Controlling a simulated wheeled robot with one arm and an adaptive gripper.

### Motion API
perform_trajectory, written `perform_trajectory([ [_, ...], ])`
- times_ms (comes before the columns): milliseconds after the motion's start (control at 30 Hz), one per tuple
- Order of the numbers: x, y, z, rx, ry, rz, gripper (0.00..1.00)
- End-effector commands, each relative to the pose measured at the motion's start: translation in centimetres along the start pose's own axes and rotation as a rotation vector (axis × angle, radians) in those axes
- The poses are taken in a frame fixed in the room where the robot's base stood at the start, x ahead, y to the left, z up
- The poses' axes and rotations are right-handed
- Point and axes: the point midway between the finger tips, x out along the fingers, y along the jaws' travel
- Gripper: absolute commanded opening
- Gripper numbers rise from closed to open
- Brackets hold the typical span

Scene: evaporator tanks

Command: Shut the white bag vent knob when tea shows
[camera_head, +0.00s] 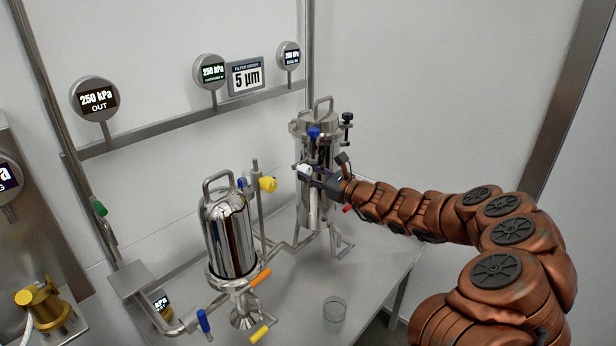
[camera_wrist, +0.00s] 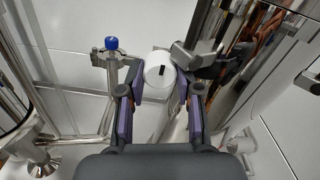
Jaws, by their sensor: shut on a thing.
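The white vent knob (camera_wrist: 159,70) sits between the two fingers of my gripper (camera_wrist: 158,92) in the wrist view, with a short black mark on its face. My gripper is shut on it. In the head view the white knob (camera_head: 304,171) shows at the tip of my gripper (camera_head: 318,176), in front of the tall steel bag filter housing (camera_head: 311,215). The gripper and arm hide part of that housing. I cannot make out any tea at the vent. A clear glass beaker (camera_head: 335,309) stands on the table and looks empty.
A second polished housing (camera_head: 230,235) stands to the left, with yellow, orange and blue handles around it. A blue knob (camera_wrist: 111,43) is just left of my fingers. Pressure gauges (camera_head: 96,99) reading 250 kPa line the rail behind. The table (camera_head: 375,285) is clear at front right.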

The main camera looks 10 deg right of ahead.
Motion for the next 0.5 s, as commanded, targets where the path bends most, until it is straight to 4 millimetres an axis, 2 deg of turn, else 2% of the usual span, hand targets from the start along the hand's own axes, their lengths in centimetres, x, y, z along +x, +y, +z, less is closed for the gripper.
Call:
perform_trajectory([
  [267, 0.02, 0.03, 0.32, -0.002, -0.006, 0.002, 0.0],
  [300, 0.03, 0.04, 0.31, -0.002, -0.005, 0.002, 0.38],
  [367, 0.02, 0.03, 0.28, -0.002, -0.005, 0.002, 0.45],
  [500, 0.02, 0.02, 0.18, -0.001, -0.003, 0.001, 0.45],
])
